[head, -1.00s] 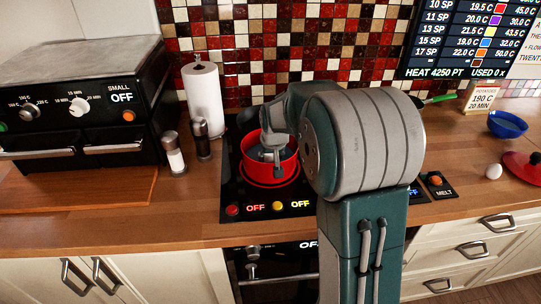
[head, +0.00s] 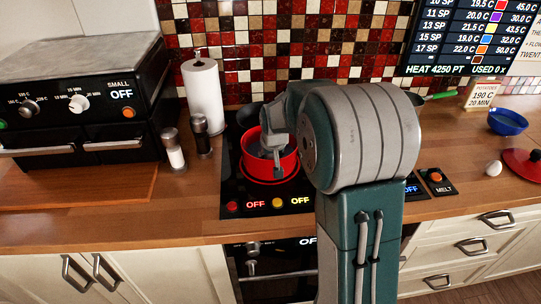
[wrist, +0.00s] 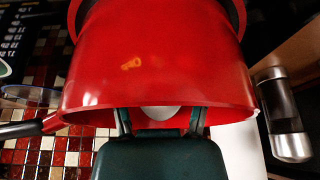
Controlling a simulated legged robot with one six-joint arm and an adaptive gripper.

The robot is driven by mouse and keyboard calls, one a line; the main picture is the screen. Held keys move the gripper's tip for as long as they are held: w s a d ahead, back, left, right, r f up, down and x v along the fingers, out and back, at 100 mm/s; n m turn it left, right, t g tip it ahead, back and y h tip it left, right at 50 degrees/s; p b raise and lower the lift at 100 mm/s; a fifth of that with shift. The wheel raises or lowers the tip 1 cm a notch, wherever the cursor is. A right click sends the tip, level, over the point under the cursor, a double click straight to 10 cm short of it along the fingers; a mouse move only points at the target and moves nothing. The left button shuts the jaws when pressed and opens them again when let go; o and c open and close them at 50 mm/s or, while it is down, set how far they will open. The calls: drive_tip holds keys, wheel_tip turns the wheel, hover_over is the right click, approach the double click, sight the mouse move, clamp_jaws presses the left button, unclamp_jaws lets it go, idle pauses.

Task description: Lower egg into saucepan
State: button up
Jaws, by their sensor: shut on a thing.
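The red saucepan (head: 253,161) stands on the black hob. My gripper (head: 278,165) points down at the saucepan and covers part of it in the head view. In the wrist view my gripper (wrist: 160,122) is shut on a white egg (wrist: 160,112). The egg and fingertips show at the rim of the saucepan (wrist: 160,65) and are partly hidden behind its wall. The egg's underside and the saucepan's inside are hidden, so I cannot tell whether the egg touches the bottom.
Salt and pepper shakers (head: 173,150) and a paper towel roll (head: 203,95) stand left of the hob. A small oven (head: 80,95) is at far left. Another white egg (head: 493,168), a blue bowl (head: 507,122) and a red lid (head: 524,163) are at right. The front counter is clear.

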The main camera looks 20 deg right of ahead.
drive_tip(key=shift+f, duration=0.6)
idle(0.5)
drive_tip(key=o, duration=1.2)
drive_tip(key=shift+o, duration=0.2)
drive_tip(key=shift+v, duration=6.05)
drive_tip(key=s+a+r+n, duration=0.1)
drive_tip(key=s+a, duration=0.3)
drive_tip(key=s, duration=0.9)
drive_tip(key=s+a+r+n+t, duration=0.1)
drive_tip(key=s+a, duration=0.4)
drive_tip(key=s, duration=0.8)
drive_tip(key=shift+r+y, duration=0.3)
drive_tip(key=shift+y, duration=0.1)
